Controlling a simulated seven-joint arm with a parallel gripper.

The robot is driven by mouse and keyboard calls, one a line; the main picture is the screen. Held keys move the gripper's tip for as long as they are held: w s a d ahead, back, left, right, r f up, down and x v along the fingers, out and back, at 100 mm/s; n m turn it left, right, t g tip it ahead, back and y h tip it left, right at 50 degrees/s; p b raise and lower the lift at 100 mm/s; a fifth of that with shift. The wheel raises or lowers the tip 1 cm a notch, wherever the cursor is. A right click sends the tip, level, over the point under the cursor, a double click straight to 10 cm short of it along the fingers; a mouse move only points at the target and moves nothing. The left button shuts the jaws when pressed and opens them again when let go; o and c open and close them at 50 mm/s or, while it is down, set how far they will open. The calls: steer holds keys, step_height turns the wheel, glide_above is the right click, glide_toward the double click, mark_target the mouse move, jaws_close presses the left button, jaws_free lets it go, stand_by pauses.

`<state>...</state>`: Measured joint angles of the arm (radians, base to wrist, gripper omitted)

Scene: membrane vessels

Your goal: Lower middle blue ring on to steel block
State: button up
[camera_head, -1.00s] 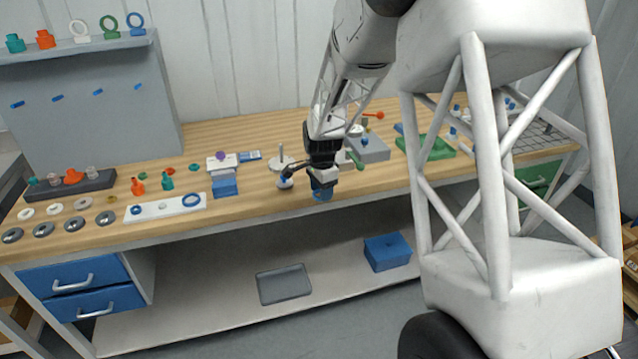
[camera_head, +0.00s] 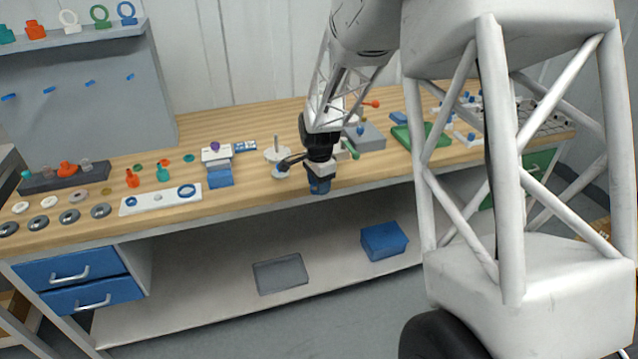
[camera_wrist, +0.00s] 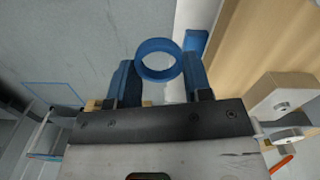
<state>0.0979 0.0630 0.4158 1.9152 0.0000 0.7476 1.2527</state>
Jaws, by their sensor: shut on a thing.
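My gripper (camera_head: 319,185) is shut on a blue ring (camera_wrist: 158,77), held between two blue fingers in the wrist view, with its opening facing the camera. In the head view my gripper hangs by the front edge of the bench, and the held ring cannot be told apart from the fingers. A grey block (camera_head: 372,140) with a blue knob stands behind and right of my gripper; I cannot tell if it is the steel block. A pale block (camera_wrist: 284,92) with a round metal part shows at the right of the wrist view, apart from the ring.
A white plate (camera_head: 171,199) with two blue rings lies at the left. A green tray (camera_head: 430,150) is at the right. A blue box (camera_head: 384,241) sits on the lower shelf.

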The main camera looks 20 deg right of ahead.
steer(key=shift+r, duration=0.1)
steer(key=shift+r, duration=1.9)
steer(key=shift+w+d, duration=0.1)
steer(key=shift+w, duration=0.05)
steer(key=w+d, duration=0.3)
steer(key=w, duration=0.4)
steer(key=w+d, duration=0.3)
steer(key=w, duration=0.4)
steer(key=w+d+r, duration=0.1)
steer(key=w+d, duration=0.3)
steer(key=w, duration=0.4)
steer(key=shift+w+d, duration=0.4)
steer(key=shift+w, duration=0.2)
steer(key=shift+f, duration=0.3)
steer(key=shift+f, duration=2.45)
steer(key=shift+f, duration=0.1)
